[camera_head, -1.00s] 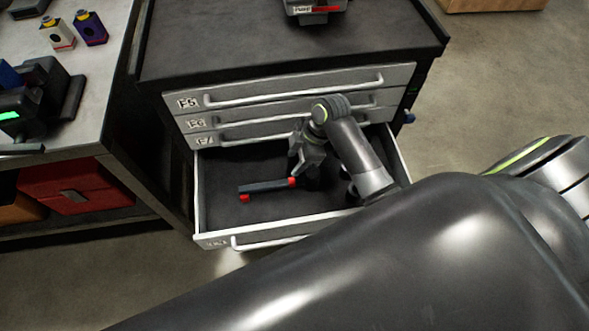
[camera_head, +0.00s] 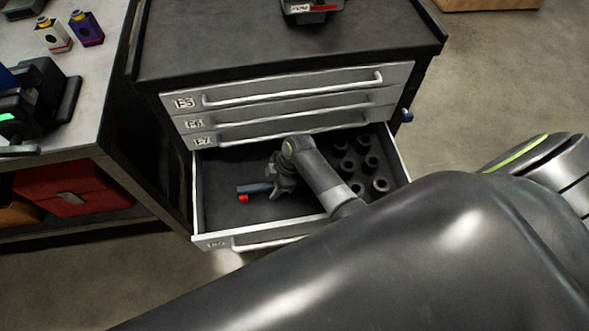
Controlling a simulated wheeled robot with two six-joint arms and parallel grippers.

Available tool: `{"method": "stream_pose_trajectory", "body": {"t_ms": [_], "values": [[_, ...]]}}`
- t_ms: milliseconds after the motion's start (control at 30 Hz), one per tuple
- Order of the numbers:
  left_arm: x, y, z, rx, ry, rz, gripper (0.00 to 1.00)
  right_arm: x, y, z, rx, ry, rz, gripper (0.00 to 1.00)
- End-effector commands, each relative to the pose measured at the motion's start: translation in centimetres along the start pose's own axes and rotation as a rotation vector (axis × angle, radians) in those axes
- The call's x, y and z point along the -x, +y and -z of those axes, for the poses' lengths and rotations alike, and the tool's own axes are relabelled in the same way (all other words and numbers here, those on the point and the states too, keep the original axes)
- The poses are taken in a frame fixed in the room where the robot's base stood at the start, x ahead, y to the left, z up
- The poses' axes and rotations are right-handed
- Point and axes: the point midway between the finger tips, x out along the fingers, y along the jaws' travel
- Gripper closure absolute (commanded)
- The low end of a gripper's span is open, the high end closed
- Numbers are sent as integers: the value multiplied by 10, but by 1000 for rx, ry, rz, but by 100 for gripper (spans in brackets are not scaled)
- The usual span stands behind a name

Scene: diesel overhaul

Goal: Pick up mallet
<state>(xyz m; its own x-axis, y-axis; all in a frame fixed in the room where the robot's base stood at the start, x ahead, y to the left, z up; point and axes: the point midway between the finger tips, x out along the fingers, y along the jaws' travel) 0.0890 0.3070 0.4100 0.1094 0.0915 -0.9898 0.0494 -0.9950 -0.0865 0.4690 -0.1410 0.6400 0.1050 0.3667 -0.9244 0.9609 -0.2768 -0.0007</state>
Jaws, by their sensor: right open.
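The mallet (camera_head: 254,188) lies in the open drawer (camera_head: 218,217), left of its middle. It has a dark bar-like part and a red end (camera_head: 243,198) at the left; its right part is hidden by my gripper. My right gripper (camera_head: 277,189) is open, pointing down into the drawer over the right part of the mallet. I cannot tell whether the fingers touch it. My left gripper is not in view.
Several dark round sockets (camera_head: 362,162) stand in the drawer's right part. Closed drawers with handles (camera_head: 292,97) are above. The cabinet top (camera_head: 230,45) holds a dark device (camera_head: 315,10). A workbench (camera_head: 95,60) stands at left.

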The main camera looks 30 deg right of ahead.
Motion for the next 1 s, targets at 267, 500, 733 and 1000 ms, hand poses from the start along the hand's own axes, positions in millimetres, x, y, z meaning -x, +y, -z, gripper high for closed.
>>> {"method": "stream_pose_trajectory", "body": {"t_ms": [267,500,733,1000], "values": [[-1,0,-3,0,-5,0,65,-7,0,0,1,0,-1,55],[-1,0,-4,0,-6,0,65,-7,0,0,1,0,-1,77],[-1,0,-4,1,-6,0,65,-7,0,0,0,0,-1,100],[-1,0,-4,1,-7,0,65,-7,0,0,0,0,-1,100]]}}
